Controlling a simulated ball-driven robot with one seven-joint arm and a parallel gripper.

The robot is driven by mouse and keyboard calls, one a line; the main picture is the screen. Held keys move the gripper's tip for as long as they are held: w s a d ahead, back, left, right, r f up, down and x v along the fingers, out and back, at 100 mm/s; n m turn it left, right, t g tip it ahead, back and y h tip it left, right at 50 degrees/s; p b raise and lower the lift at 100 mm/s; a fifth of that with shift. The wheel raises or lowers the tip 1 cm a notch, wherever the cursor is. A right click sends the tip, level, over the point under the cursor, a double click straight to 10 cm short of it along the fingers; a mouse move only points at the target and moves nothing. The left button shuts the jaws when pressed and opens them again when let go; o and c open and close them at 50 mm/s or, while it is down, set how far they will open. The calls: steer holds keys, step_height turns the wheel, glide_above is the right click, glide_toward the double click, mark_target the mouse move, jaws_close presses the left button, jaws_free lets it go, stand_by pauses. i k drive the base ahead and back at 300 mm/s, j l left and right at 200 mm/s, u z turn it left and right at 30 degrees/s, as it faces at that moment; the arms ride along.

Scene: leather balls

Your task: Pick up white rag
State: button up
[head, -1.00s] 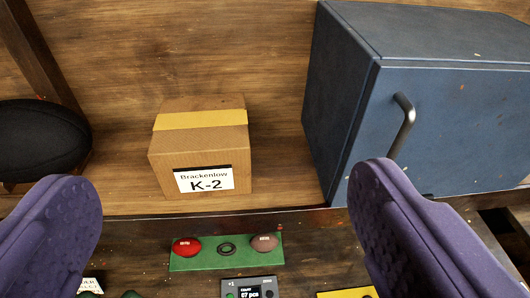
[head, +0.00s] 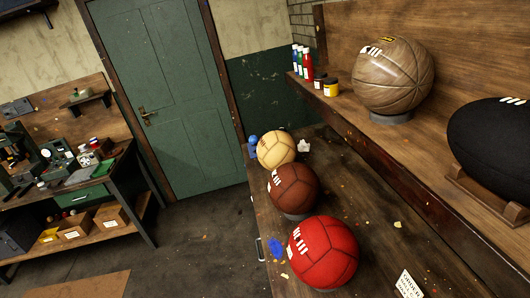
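A small crumpled white thing (head: 304,146) lies on the lower bench beside the cream ball, on its right. It looks like the white rag, but it is too small to be sure. My gripper is not in view now, so I cannot see its fingers or whether they hold anything.
The cream ball (head: 277,149), brown ball (head: 293,188) and red ball (head: 323,252) stand in a row on the bench. A tan ball (head: 392,76) and a black oval ball (head: 490,150) rest on the upper shelf. A green door (head: 155,90) stands behind open floor (head: 205,240).

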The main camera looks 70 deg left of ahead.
mark_target(303, 147)
steer(key=u, duration=1.75)
